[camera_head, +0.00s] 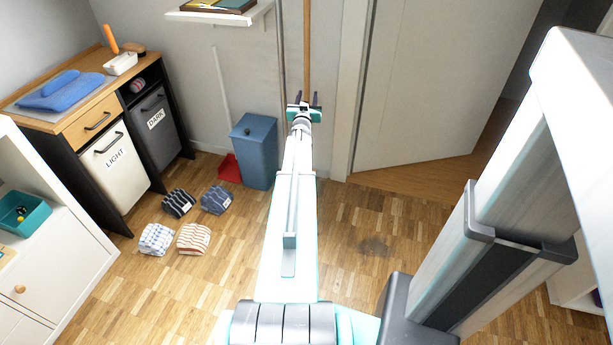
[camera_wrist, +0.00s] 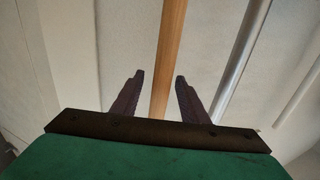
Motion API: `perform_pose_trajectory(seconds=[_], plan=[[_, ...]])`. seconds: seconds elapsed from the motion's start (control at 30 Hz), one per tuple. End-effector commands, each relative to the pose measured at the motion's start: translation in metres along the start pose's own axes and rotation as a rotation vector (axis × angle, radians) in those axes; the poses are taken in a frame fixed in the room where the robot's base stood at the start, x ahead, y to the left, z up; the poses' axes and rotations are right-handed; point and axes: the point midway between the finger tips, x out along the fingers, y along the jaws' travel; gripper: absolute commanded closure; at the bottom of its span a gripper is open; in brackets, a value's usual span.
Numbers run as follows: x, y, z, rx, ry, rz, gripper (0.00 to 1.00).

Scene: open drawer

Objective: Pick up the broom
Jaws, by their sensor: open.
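The broom shows as an upright light-wood handle (camera_head: 307,45) by the wall, left of the door frame; its lower end is hidden behind my arm and gripper. My gripper (camera_head: 304,98) is at the end of my outstretched arm, in front of the handle. In the wrist view the handle (camera_wrist: 173,45) runs between the two dark open fingers (camera_wrist: 160,76), a little closer to the right one. The fingers do not close on it. I cannot tell how deep the handle sits between them.
A blue bin (camera_head: 254,152) and a red dustpan (camera_head: 229,168) with a white stick stand left of my arm. A white shelf (camera_head: 225,18) hangs above. Folded cloths (camera_head: 194,238) lie on the floor by the laundry cabinet (camera_head: 80,128).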

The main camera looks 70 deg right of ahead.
Motion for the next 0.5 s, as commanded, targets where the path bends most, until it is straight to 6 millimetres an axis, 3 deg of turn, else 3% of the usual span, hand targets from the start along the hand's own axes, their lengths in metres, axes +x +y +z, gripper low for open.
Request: perform_pose_trajectory(seconds=[0.2, 0.5], plan=[[0.019, 0.0, 0.001, 0.0, 0.001, 0.0, 0.6], [0.022, 0.0, 0.0, 0.0, 0.0, -0.001, 0.6]])
